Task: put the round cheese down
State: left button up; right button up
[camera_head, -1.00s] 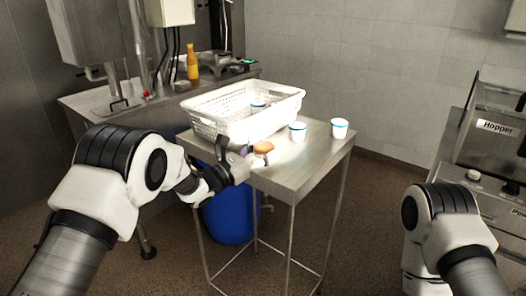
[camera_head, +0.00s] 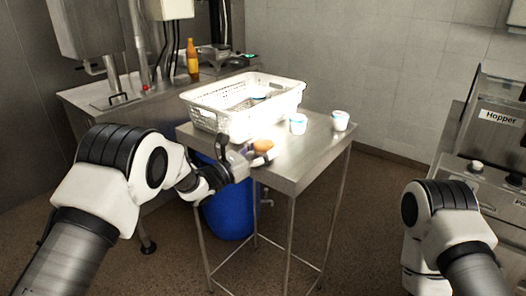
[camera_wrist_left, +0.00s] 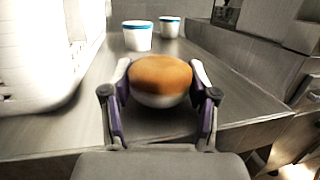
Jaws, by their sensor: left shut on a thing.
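The round cheese (camera_head: 263,144) is orange-brown on top with a paler underside. It also shows in the left wrist view (camera_wrist_left: 160,78), between the two fingers. My left gripper (camera_head: 258,154) is shut on it near the front edge of the steel table (camera_head: 300,172). I cannot tell whether the cheese touches the table top. My right gripper is out of view; only part of the right arm shows at the lower right.
A white perforated basket (camera_head: 222,122) stands on the table behind the cheese, with a cup inside. Two white cups with blue rims (camera_head: 298,124) (camera_head: 340,121) stand to the right. A blue barrel (camera_head: 230,212) is under the table. Table space right of the cheese is free.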

pick_arm(q)
jog(key=shift+f, duration=0.3)
jog(key=o, duration=1.2)
jog(key=shift+s, duration=0.1)
jog(key=shift+d, duration=0.1)
